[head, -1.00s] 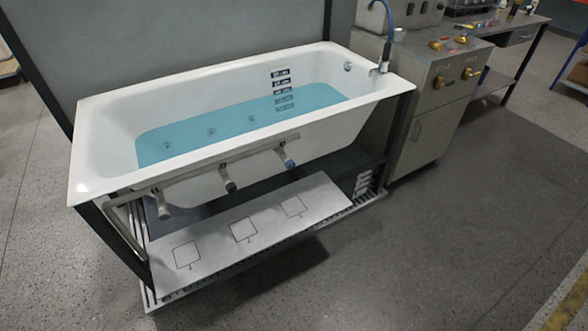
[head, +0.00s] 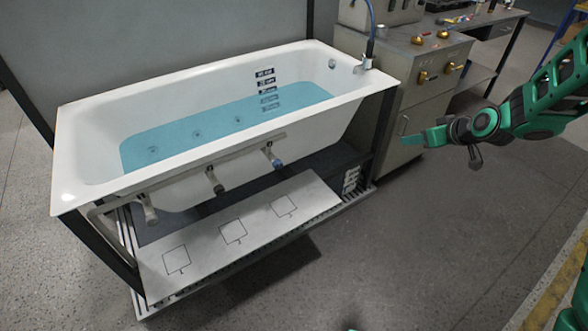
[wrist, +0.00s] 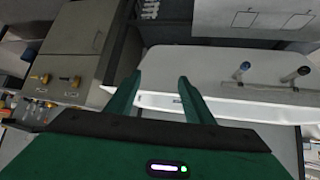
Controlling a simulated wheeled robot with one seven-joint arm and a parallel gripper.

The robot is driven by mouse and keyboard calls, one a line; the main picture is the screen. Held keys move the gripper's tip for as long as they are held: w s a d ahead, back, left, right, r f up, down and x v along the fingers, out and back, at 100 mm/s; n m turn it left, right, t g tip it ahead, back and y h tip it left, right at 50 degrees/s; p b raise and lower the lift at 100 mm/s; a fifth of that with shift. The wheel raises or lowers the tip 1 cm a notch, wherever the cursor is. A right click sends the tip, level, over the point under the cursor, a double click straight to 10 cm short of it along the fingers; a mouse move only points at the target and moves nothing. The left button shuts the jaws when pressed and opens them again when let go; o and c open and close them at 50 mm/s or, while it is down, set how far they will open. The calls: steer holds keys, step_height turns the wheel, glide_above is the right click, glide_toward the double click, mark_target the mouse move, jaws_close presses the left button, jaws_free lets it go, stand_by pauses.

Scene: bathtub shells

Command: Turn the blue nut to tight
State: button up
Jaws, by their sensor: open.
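The blue nut (head: 277,163) is at the right end of the grey pipe (head: 185,172) along the tub's near side. It points outward below the rim. In the wrist view the blue nut (wrist: 241,69) shows to the right of my fingers, and the scene is upside down. My gripper (head: 408,140) is open and in front of the tub's right end, well to the right of the nut and apart from it. The two green fingers (wrist: 159,79) are spread with nothing between them. Any tightness mark on the nut is too small to read.
Two grey-brown fittings (head: 214,183) (head: 150,212) stick out of the same pipe. The white bathtub (head: 85,180) holds water. A white board (head: 255,225) with outlined squares lies below. A metal cabinet (head: 405,105) with brass knobs stands right. The floor in front is clear.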

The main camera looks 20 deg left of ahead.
steer(key=w+a+f+n+t+y, duration=0.1)
steer(key=w+a+f, duration=0.15)
steer(key=a, duration=0.35)
steer(key=w+a+f+n+y, duration=0.1)
steer(key=a+f+n+y, duration=0.15)
steer(key=a, duration=0.45)
steer(key=n+t+y, duration=0.2)
steer(key=t+y, duration=0.1)
steer(key=y, duration=0.2)
glide_toward(280, 166)
steer(key=shift+x, duration=4.55)
